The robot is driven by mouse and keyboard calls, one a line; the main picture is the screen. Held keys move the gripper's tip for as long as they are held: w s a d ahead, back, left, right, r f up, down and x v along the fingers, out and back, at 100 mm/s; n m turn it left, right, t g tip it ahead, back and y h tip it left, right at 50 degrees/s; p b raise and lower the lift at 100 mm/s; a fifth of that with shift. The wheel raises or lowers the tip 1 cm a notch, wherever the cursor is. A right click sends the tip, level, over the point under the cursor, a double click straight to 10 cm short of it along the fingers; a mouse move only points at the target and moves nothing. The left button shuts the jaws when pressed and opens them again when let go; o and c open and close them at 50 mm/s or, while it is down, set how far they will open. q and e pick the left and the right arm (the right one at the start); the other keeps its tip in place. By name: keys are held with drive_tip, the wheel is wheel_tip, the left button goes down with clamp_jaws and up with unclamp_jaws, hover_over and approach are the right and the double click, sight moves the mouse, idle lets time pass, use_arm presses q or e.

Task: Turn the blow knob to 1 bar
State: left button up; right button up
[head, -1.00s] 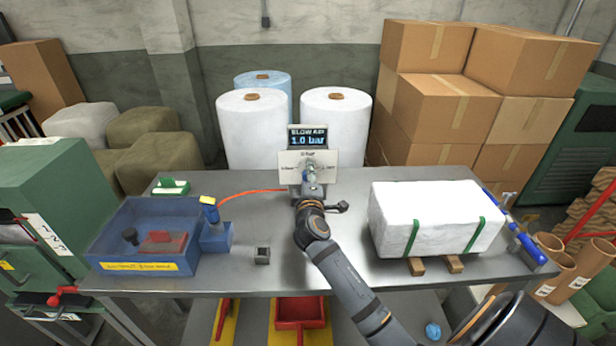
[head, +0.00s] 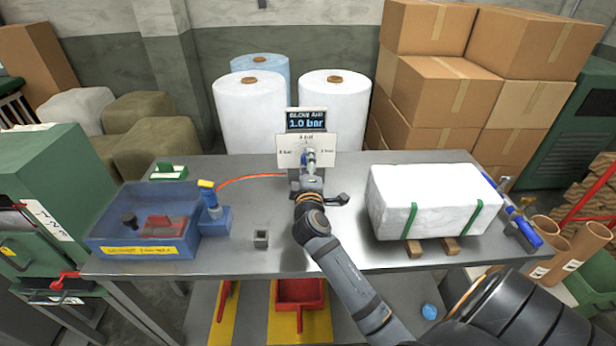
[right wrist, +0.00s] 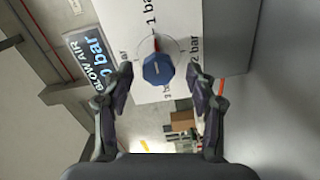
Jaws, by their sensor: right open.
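The blow knob (right wrist: 158,70) is a blue faceted knob on a white dial plate (head: 291,151). In the right wrist view its red mark lines up with the "1 bar" label. The display (head: 306,121) above the plate reads "BLOW AIR 1.0 bar"; it shows partly in the right wrist view (right wrist: 90,58). My right gripper (head: 309,165) is in front of the plate. In the right wrist view its open fingers (right wrist: 160,90) stand either side of the knob with gaps, apart from it. In the head view the gripper mostly hides the knob. My left gripper is not in view.
A wrapped white block (head: 432,200) with green straps sits right of my right arm. A blue bin (head: 140,249) and a blue tool with an orange hose (head: 212,200) are at the left. A small grey block (head: 261,239) lies nearby. White rolls (head: 335,100) stand behind.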

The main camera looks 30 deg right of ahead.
drive_tip(key=v, duration=0.9)
